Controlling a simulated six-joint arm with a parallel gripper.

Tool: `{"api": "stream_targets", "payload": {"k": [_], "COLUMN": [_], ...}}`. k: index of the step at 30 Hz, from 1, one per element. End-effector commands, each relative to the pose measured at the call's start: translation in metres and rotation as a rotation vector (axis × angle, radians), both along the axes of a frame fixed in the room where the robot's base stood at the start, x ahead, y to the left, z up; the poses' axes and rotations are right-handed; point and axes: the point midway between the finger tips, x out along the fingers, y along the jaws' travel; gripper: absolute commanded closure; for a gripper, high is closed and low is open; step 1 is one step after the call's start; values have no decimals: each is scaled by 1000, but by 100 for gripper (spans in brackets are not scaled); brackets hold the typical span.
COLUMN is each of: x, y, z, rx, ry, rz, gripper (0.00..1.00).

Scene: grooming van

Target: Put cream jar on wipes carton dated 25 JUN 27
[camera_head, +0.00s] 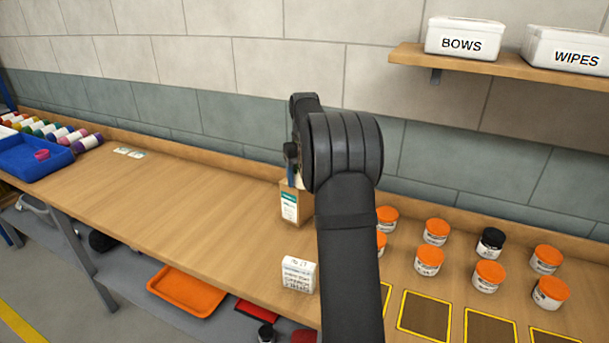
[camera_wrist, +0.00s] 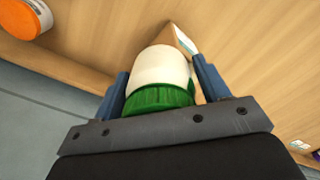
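A cream jar (camera_wrist: 160,80) with a white body and green lid sits between the blue fingers of my gripper (camera_wrist: 160,88) in the wrist view. The fingers appear closed on its sides. In the head view my arm hides most of the gripper (camera_head: 292,165) and jar. A brown carton (camera_head: 292,208) with a white and teal label stands directly below the gripper; its corner shows past the jar in the wrist view (camera_wrist: 180,38). I cannot tell whether jar and carton touch. A small white carton (camera_head: 299,274) with printed text ending in "27" stands nearer the bench front; its full date is unreadable.
Several orange-lidded jars (camera_head: 429,260) and one black-lidded jar (camera_head: 490,243) stand at right, behind yellow-edged dark squares (camera_head: 424,315). A blue tray (camera_head: 35,158) and coloured bottles are at far left. The bench (camera_head: 190,205) between is mostly clear. A shelf (camera_head: 480,66) holds BOWS and WIPES bins.

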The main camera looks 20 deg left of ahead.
Motion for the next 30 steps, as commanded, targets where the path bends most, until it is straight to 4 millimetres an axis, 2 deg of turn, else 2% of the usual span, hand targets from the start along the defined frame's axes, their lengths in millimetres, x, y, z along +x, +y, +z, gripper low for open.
{"api": "stream_targets", "payload": {"k": [10, 14, 24, 30], "x": [0, 0, 1, 1], "y": [0, 0, 0, 0], "z": [1, 12, 83, 113], "rx": [1, 1, 2, 1], "ry": [-1, -2, -4, -2], "rz": [0, 0, 0, 0], "gripper": [21, 21, 21, 21]}}
